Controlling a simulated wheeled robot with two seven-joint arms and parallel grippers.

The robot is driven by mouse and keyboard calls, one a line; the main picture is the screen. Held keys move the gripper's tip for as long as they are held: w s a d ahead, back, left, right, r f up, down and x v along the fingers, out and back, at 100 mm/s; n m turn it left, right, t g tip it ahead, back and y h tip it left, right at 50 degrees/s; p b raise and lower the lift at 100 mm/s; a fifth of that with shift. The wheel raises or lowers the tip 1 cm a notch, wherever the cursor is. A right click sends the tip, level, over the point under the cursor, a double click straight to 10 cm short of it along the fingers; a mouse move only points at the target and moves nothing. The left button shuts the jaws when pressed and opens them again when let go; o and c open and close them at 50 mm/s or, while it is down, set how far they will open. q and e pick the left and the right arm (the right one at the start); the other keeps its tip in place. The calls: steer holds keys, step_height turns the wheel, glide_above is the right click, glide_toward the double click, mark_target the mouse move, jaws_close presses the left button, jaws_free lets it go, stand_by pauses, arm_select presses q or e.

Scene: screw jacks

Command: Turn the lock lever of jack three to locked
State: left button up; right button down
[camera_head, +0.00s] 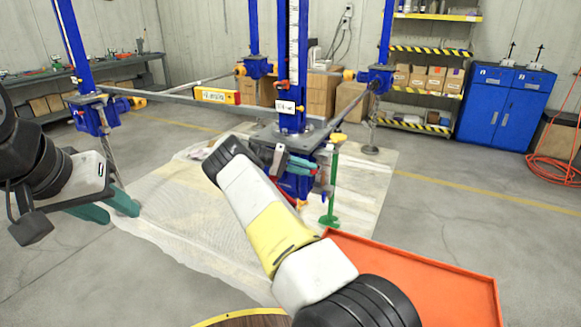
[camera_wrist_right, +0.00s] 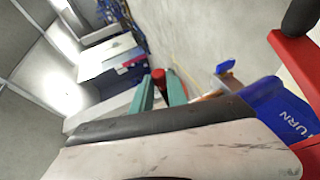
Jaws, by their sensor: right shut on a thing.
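The nearest jack has a blue column (camera_head: 293,65), with a measuring scale and a small white tag too small to read. My right gripper (camera_head: 303,165) reaches its blue lower housing, and my forearm hides part of it. In the right wrist view, the teal fingers (camera_wrist_right: 163,88) are shut on a red piece (camera_wrist_right: 158,76), seemingly the lock lever's end. Most of the lever is hidden, so its position cannot be told. A blue part (camera_wrist_right: 278,105) with partly visible lettering stands beside the fingers. My left gripper (camera_head: 108,208) is open and empty, away from the jack at the left.
Other blue jacks (camera_head: 90,112) stand around a grey frame with a yellow level (camera_head: 216,96) on it. A green stand (camera_head: 331,190) is right of the near jack. An orange tray (camera_head: 420,275) lies at the front right. Floor between the tray and blue cabinet (camera_head: 505,105) is clear.

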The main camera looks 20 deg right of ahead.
steer(key=shift+r, duration=0.1)
stand_by(0.3)
steer(key=c, duration=1.3)
jaws_free()
steer(key=v, duration=0.7)
steer(key=shift+a, duration=0.4)
steer(key=shift+w, duration=0.15)
